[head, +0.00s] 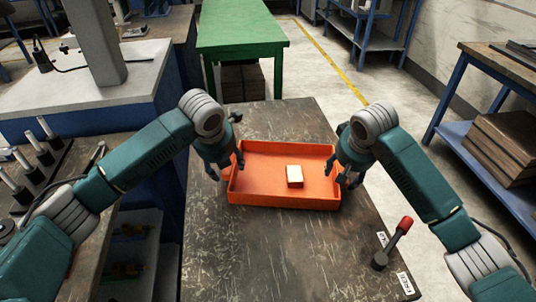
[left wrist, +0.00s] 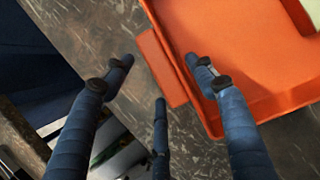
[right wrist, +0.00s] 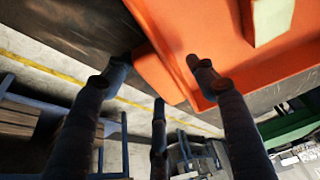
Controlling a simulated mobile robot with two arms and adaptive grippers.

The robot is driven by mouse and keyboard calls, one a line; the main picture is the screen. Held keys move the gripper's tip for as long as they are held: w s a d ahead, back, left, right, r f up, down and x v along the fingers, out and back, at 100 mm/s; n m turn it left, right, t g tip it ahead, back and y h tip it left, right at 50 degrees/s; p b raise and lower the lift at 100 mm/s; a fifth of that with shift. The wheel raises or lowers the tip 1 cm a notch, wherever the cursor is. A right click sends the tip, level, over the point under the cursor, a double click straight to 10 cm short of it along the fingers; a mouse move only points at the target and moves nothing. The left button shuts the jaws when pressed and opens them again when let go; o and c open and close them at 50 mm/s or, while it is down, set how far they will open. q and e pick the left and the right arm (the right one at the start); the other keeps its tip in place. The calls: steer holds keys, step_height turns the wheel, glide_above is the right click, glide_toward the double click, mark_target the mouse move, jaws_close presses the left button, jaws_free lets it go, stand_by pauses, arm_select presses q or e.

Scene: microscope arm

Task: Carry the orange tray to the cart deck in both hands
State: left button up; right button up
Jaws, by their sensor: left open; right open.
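The orange tray (head: 262,182) sits flat on a dark worn worktop, with a pale block (head: 295,176) inside it. My left gripper (head: 226,172) is open at the tray's left end. In the left wrist view, the fingers of the left gripper (left wrist: 160,72) stand apart on either side of the tray's left handle tab (left wrist: 161,66). My right gripper (head: 348,176) is open at the right end. In the right wrist view, the fingers of the right gripper (right wrist: 155,72) straddle the right tab (right wrist: 157,76). I cannot tell which surface is the cart deck.
The dark worktop (head: 262,255) is bare in front of the tray. A red-handled lever (head: 393,243) stands at its right edge. A green table (head: 240,25) is beyond it. A blue-framed bench (head: 500,70) is at the right, with open floor (head: 350,110) between.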

steer(key=shift+s+a, duration=0.1)
steer(key=shift+s, duration=0.05)
steer(key=shift+r, duration=0.1)
arm_select(q)
steer(key=v, duration=1.1)
arm_select(e)
steer(key=v, duration=1.2)
steer(key=shift+s, duration=0.15)
arm_select(q)
steer(key=shift+s+a, duration=0.1)
steer(key=shift+s, duration=0.2)
arm_select(e)
steer(key=shift+s, duration=0.15)
